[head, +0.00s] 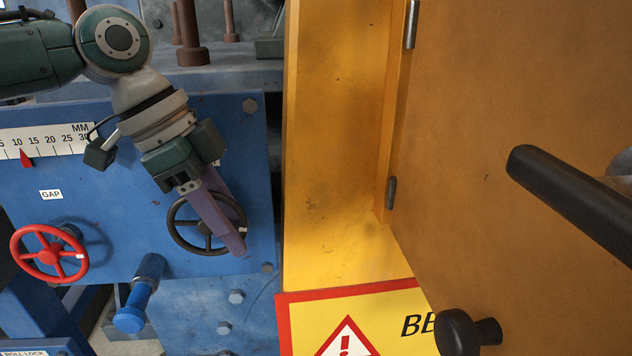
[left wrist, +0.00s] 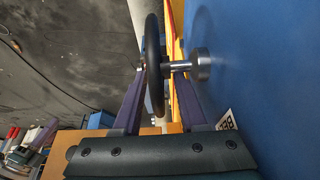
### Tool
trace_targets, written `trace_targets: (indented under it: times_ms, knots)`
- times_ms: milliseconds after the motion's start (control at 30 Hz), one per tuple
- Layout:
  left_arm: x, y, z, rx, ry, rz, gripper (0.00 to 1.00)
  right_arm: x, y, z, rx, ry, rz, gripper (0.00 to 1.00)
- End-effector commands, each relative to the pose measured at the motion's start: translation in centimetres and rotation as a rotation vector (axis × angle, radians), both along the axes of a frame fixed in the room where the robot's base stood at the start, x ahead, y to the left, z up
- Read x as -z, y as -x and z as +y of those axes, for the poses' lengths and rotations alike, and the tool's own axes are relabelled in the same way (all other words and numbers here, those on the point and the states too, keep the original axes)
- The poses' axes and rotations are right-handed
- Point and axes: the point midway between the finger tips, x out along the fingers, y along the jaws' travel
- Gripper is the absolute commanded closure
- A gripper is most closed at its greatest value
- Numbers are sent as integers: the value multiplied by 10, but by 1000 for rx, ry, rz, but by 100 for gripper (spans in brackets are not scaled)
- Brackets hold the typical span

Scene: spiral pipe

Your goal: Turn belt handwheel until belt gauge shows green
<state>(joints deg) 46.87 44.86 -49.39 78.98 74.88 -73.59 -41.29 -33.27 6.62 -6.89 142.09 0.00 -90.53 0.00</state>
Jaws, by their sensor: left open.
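A black handwheel (head: 177,233) sits on the blue panel, low at its right side. My left gripper (head: 238,238) is open, its purple fingers reaching over the wheel and hiding part of it in the head view. In the left wrist view the wheel (left wrist: 154,60) shows edge-on between the two open fingers (left wrist: 158,75), with its metal shaft running to the blue panel. Whether a finger touches the rim I cannot tell. A white label beside the wheel is mostly hidden. I see no gauge that I can identify as the belt gauge. My right gripper is out of view.
A red handwheel (head: 20,249) stands left, under a GAP label (head: 51,195) and a millimetre scale (head: 55,139) with a red pointer. A blue knob (head: 131,318) projects below. A yellow frame (head: 335,150) and open yellow door (head: 480,110) fill the right side, with black handles.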

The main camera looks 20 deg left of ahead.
Motion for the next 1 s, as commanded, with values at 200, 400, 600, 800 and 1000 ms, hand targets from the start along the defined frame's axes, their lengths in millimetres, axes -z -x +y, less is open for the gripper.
trace_targets:
  times_ms: [200, 400, 600, 800, 1000]
  knots:
    - [7, -1, -2, 1, -2, -1, 59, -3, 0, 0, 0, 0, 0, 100]
    - [6, -1, -2, 1, -2, -1, 67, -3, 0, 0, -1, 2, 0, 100]
    - [6, -1, -2, 1, -1, -1, 89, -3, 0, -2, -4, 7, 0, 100]
    - [6, -1, -2, 1, -1, -1, 100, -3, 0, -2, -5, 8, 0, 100]
    - [6, -1, -2, 1, 0, 0, 100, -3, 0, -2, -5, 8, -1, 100]
